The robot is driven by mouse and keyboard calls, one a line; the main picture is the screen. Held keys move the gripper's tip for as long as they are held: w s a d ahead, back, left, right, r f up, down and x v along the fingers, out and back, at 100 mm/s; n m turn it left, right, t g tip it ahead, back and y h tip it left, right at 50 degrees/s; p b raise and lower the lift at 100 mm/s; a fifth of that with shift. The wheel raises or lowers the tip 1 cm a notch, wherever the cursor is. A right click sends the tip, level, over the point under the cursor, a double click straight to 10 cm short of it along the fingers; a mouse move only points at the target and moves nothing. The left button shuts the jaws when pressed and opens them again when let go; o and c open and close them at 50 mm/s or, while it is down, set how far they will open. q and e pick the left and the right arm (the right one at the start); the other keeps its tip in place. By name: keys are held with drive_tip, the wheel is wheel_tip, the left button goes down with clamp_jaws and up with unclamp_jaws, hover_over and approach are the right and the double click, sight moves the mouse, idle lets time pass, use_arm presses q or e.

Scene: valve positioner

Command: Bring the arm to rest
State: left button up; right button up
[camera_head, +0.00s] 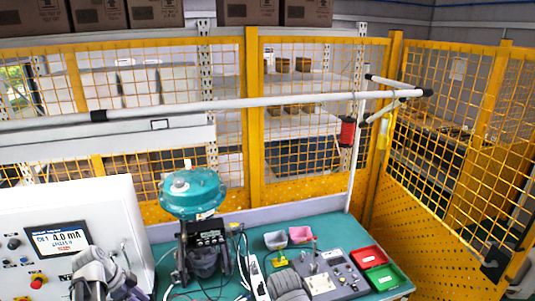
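A grey jointed shape, most likely my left gripper (100,277), shows at the bottom left in front of the control panel. Its fingertips are not clear. A grey ribbed shape (288,284) comes up from the bottom edge at the table's front; it may be part of my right arm or gripper, but I cannot tell. Neither visibly holds anything. The valve positioner, a teal round actuator (192,193) over a black unit (206,236), stands upright on the green table (240,219).
A white panel (110,205) with a screen reading 4.0 mA stands at left. Yellow mesh fencing (254,110) closes the back and right.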

use_arm(q)
drive_tip(key=s+d+f+n+g+y+b, duration=0.1)
drive_tip(key=s+d+f+n+b, duration=0.3)
drive_tip(key=d+f+b, duration=0.6)
drive_tip(key=s+d+f+n+g+y+b, duration=0.1)
drive_tip(key=s+d+f+n+y+b, duration=0.3)
drive_tip(key=d+f+b, duration=0.7)
drive_tip(key=s+d+f, duration=0.1)
drive_tip(key=s+d, duration=0.1)
drive_tip(key=d, duration=0.7)
drive_tip(key=shift+d+f+n, duration=0.2)
drive_tip(key=shift+f+n, duration=0.1)
drive_tip(key=shift+f, duration=0.05)
use_arm(e)
wheel_tip(320, 180, down, 21)
drive_tip(key=shift+s, duration=0.15)
use_arm(q)
drive_tip(key=shift+a, duration=0.1)
use_arm(e)
drive_tip(key=shift+a, duration=0.1)
